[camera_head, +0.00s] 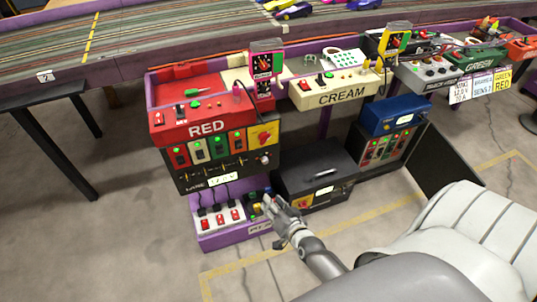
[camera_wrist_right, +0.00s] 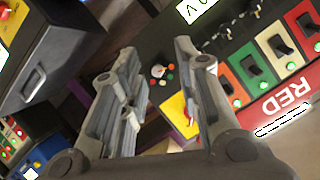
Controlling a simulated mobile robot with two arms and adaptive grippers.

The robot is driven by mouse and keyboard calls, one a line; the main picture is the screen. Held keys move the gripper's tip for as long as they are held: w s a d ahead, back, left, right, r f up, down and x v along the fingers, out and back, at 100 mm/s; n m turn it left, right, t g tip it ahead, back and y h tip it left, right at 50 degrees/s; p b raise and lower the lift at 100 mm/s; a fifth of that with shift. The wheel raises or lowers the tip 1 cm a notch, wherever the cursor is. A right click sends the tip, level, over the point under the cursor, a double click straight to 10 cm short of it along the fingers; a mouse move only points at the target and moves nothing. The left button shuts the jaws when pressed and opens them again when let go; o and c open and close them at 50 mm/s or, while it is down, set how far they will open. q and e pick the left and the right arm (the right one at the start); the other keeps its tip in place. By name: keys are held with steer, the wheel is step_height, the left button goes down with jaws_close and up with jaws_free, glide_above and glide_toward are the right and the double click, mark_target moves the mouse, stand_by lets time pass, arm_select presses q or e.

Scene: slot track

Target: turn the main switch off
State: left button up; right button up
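A yellow plate with a red rotary handle (camera_head: 264,135) sits at the right end of the black panel of the RED station (camera_head: 208,128). The frames do not label which switch is the main one. In the wrist view the yellow plate (camera_wrist_right: 180,128) shows partly behind a finger, and its handle is mostly hidden. Another yellow plate with a red knob (camera_head: 303,203) is on the black box below CREAM. My right gripper (camera_head: 270,205) is below the RED panel, in front of the purple tray. In the wrist view (camera_wrist_right: 157,58) its fingers are apart with nothing between them.
Rocker switches with green lamps (camera_wrist_right: 254,68) line the RED panel. The purple tray (camera_head: 250,227) holds a white switched power strip (camera_head: 218,217). The black box (camera_head: 318,172) stands close to the right of my gripper. The floor in front is clear.

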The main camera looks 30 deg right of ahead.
mark_target(267, 140)
steer(key=w+d+r+m+t+h+b, duration=0.1)
steer(key=w+d+r+m+t+b, duration=0.15)
steer(key=r, duration=0.35)
steer(key=w+d+r+m+t+h+b, duration=0.1)
steer(key=d+r+m+t+h+b, duration=0.15)
steer(key=r, duration=0.35)
steer(key=shift+n+g+y, duration=0.25)
steer(key=shift+n+g, duration=0.15)
steer(key=shift+g, duration=0.2)
steer(key=x, duration=0.5)
steer(key=b+x, duration=0.1)
steer(key=x, duration=0.3)
steer(key=shift+w+d+f, duration=0.25)
steer(key=shift+w, duration=0.1)
arm_select(q)
steer(key=v, duration=0.8)
steer(key=shift+w+r+t, duration=0.3)
steer(key=shift+r+t, duration=0.1)
steer(key=shift+r, duration=0.05)
arm_select(e)
steer(key=shift+w+d, duration=0.2)
steer(key=shift+w, duration=0.5)
arm_select(q)
steer(key=shift+a, duration=0.1)
arm_select(e)
jaws_close()
